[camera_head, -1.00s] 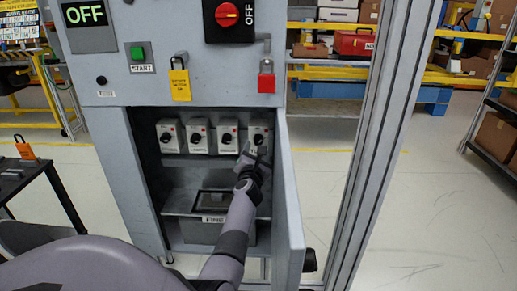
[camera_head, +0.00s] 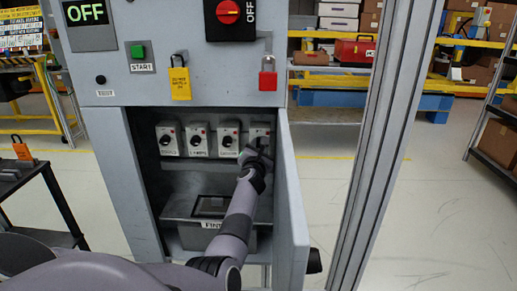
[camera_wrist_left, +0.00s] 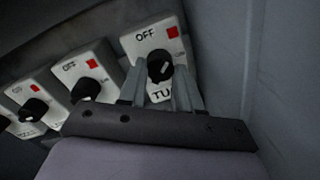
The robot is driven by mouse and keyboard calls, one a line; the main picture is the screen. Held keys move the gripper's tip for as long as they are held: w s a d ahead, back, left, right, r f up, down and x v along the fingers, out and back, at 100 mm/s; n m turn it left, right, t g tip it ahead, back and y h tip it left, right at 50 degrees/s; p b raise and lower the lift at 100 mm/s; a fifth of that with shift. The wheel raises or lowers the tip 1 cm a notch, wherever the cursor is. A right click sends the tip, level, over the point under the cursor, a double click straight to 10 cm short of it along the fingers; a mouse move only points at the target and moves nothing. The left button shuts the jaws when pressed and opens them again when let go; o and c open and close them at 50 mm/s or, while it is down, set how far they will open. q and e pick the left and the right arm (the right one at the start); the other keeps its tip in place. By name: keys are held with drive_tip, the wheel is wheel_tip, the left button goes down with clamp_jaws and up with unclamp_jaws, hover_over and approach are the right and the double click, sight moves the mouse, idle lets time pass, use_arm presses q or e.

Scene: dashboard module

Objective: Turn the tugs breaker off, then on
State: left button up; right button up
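The rightmost breaker (camera_head: 260,131) in the open cabinet is a white box with a black knob. In the left wrist view its label begins "TU", with the rest hidden, and "OFF" stands above the black knob (camera_wrist_left: 160,66). The knob has a pale mark; its exact setting is hard to tell. My left gripper (camera_head: 257,152) is in front of this breaker. In the wrist view its two fingers (camera_wrist_left: 159,88) are apart, one on each side of the knob's lower part. Contact with the knob cannot be told. My right gripper is not in view.
Several similar breakers stand in a row to the left, including a neighbouring one (camera_head: 228,138). The open cabinet door (camera_head: 291,200) stands close to the right of my arm. A grey box (camera_head: 210,215) sits below. A red padlock (camera_head: 268,78) hangs above.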

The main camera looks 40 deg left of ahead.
use_arm(q)
drive_tip(key=shift+n, duration=0.3)
drive_tip(key=n+b, duration=0.1)
drive_tip(key=n, duration=0.3)
drive_tip(key=n+b, duration=0.1)
drive_tip(key=n, duration=0.3)
drive_tip(key=shift+f+y, duration=0.2)
drive_tip(key=shift+y, duration=0.1)
drive_tip(key=shift+n, duration=0.4)
drive_tip(key=o, duration=1)
drive_tip(key=shift+o, duration=0.2)
drive_tip(key=shift+r, duration=0.1)
